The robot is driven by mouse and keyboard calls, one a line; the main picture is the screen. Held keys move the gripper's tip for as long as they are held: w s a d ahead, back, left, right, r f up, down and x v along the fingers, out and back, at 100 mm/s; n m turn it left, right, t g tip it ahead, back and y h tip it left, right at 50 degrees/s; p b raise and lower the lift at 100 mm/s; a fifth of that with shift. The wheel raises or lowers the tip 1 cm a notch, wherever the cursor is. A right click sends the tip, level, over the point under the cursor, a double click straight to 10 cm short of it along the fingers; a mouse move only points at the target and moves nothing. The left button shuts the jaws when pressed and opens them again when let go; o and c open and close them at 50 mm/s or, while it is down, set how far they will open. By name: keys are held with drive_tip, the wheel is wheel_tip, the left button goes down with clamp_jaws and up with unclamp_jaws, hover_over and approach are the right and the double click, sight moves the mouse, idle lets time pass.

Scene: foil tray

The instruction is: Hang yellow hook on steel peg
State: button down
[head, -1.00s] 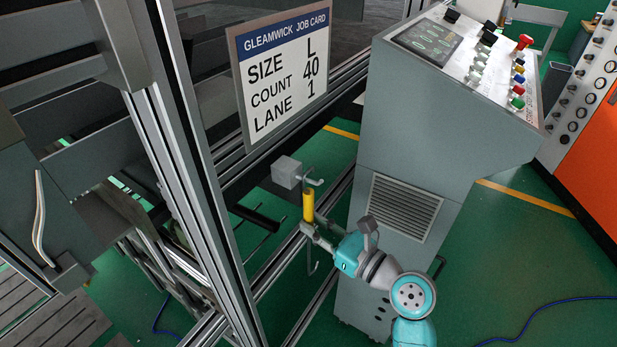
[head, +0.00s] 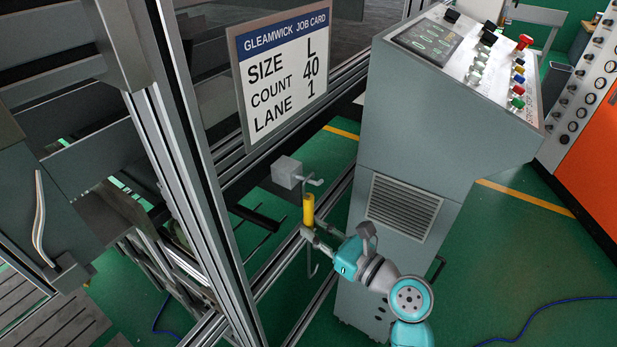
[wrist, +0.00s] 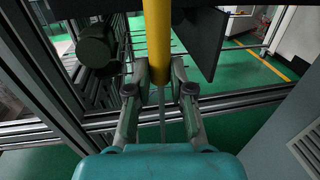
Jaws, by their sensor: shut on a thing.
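The yellow hook (head: 308,209) has a yellow grip with thin grey metal ends and hangs upright in my gripper (head: 307,231). Its lower curved end shows below the fingers. In the wrist view the yellow grip (wrist: 158,40) stands between the fingers of my gripper (wrist: 161,88), which are shut on its lower part. The steel peg (head: 315,182) sticks out to the right from a grey block (head: 287,172) in the head view. The hook's top end is close to the peg there; I cannot tell whether they touch.
A grey control console (head: 420,150) stands close to the right of my arm. An aluminium frame post (head: 185,160) and a job card sign (head: 285,70) are at the left and above. Green floor (head: 490,270) is open at the lower right.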

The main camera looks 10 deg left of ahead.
drive_tip(key=c, duration=0.9)
unclamp_jaws()
drive_tip(key=shift+c, duration=0.2)
drive_tip(key=shift+d, duration=0.1)
drive_tip(key=v, duration=1.2)
drive_tip(key=s+d+f+n+t+h, duration=0.25)
drive_tip(key=s+d+f+h, duration=0.35)
drive_tip(key=f, duration=0.3)
drive_tip(key=s+d+f+n+t+h, duration=0.25)
drive_tip(key=s+d+f+h, duration=0.2)
drive_tip(key=s+f, duration=0.3)
drive_tip(key=s+d+r+n+h, duration=0.2)
drive_tip(key=s+d+r+n, duration=0.1)
drive_tip(key=s+n, duration=0.6)
drive_tip(key=s+d+r+n+t+h, duration=0.1)
drive_tip(key=s+d+r+n+h, duration=0.2)
drive_tip(key=s+n, duration=0.6)
drive_tip(key=shift+s+n, duration=0.4)
drive_tip(key=shift+s, duration=1.35)
